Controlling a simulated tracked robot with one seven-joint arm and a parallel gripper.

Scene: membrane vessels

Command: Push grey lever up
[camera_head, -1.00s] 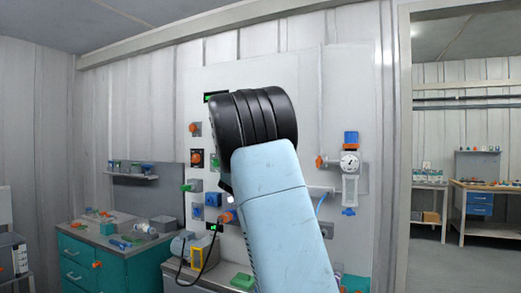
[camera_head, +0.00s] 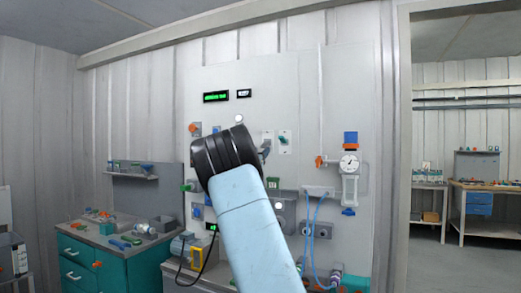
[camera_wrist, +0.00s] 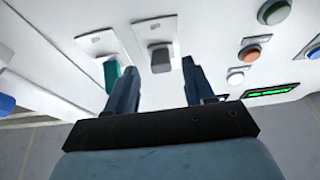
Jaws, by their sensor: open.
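The grey lever (camera_wrist: 159,58) sits on a white plate on the panel. In the wrist view it is seen between the tips of my two open fingers, and whether either finger touches it cannot be told. My gripper (camera_wrist: 160,68) is open, with nothing held. In the head view my black wrist hides most of it, and the lever's white plate (camera_head: 267,136) shows just right of the wrist. A green lever (camera_wrist: 110,73) on its own plate is beside the grey one, near the left finger. It also shows in the head view (camera_head: 284,138).
Round buttons (camera_wrist: 249,53) and a lit green display (camera_wrist: 270,90) lie right of my fingers in the wrist view. In the head view, a gauge with piping (camera_head: 349,163) is to the right, and blue hoses (camera_head: 317,225) hang below. A teal workbench (camera_head: 90,262) stands left.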

